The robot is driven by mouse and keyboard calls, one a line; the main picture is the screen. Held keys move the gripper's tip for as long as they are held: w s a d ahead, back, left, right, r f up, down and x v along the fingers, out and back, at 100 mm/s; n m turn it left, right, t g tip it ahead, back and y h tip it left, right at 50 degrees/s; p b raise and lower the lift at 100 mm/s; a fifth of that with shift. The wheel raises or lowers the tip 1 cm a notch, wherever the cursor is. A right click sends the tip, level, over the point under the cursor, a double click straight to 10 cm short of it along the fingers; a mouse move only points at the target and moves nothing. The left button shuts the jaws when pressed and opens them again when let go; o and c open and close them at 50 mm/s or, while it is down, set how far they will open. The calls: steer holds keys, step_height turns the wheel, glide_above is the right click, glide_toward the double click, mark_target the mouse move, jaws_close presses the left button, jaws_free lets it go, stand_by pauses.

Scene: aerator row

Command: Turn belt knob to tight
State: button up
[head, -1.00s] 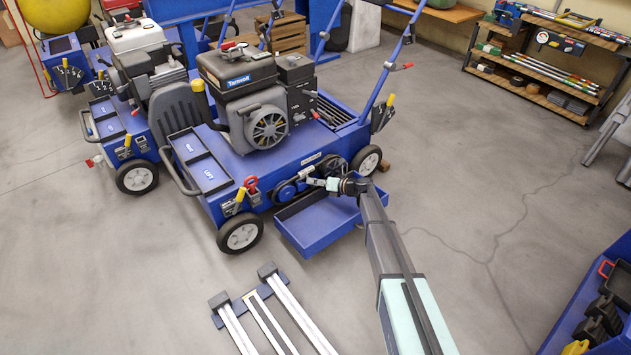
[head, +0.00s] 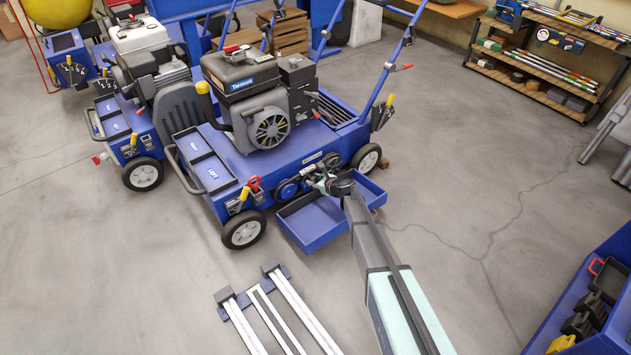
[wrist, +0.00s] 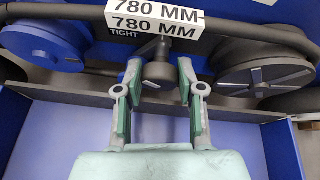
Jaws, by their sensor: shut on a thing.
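The belt knob (wrist: 158,70) is a dark grey knob with a raised bar, in the middle of the wrist view between two pulleys. My gripper (wrist: 159,82) has one finger on each side of the knob and is shut on it. A "TIGHT" label (wrist: 124,34) shows just above and left of the knob. In the head view my gripper (head: 322,184) is at the low side of the blue aerator (head: 225,165), in front of its belt drive. The knob is too small and covered to make out there.
A blue pulley (wrist: 44,46) is left of the knob and a dark pulley (wrist: 262,68) right, with a black belt alongside. White "780 MM" blocks (wrist: 155,18) sit above. A blue tray (head: 312,238) juts out below my gripper. Rails (head: 290,300) lie on the floor in front.

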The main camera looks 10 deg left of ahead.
steer(key=n+h+b, duration=0.1)
steer(key=b, duration=0.1)
steer(key=n+t+b, duration=0.1)
steer(key=b, duration=0.2)
steer(key=shift+s+a+f+n+t+h, duration=0.2)
steer(key=shift+f+n+t+h, duration=0.1)
steer(key=shift+f+h, duration=0.1)
steer(key=n+t+b, duration=0.1)
steer(key=b, duration=0.3)
steer(key=shift+r+h, duration=0.1)
steer(key=shift+h, duration=0.2)
steer(key=shift+r+n+b, duration=0.1)
steer(key=shift+n+b, duration=0.2)
steer(key=shift+b, duration=0.1)
steer(key=shift+w+r+t, duration=0.1)
steer(key=shift+t, duration=0.2)
steer(key=o, duration=1.2)
steer(key=shift+c, duration=0.2)
